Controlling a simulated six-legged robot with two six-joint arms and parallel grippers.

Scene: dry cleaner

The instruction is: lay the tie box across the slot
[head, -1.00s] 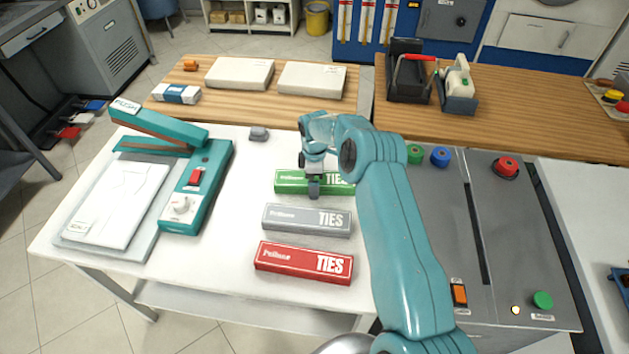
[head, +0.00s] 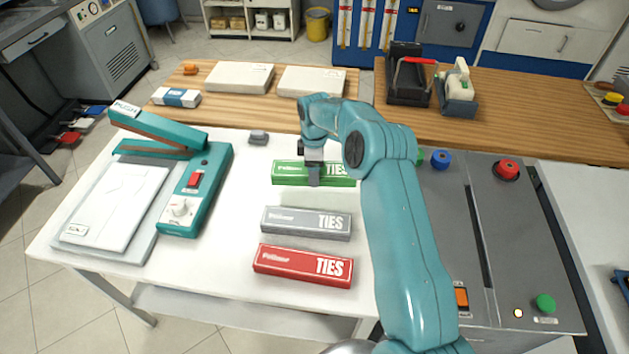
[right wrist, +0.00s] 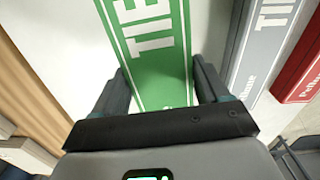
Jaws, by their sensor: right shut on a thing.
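My right gripper (head: 314,177) is shut on the green tie box (head: 289,172), near its middle, above the white table. In the right wrist view, the green box (right wrist: 155,45) runs between the two fingers (right wrist: 163,88). My right arm hides part of its right end in the head view. A grey tie box (head: 290,222) and a red tie box (head: 290,262) lie in front of it on the table. A long dark slot (head: 478,235) runs front to back in the grey machine top at the right. My left gripper is not in view.
A teal press (head: 205,190) and white sheets (head: 115,205) stand on the left of the table (head: 235,255). The machine top (head: 510,235) carries green, blue and red knobs and an orange switch (head: 461,298). A tape dispenser (head: 458,90) stands on the wooden counter behind.

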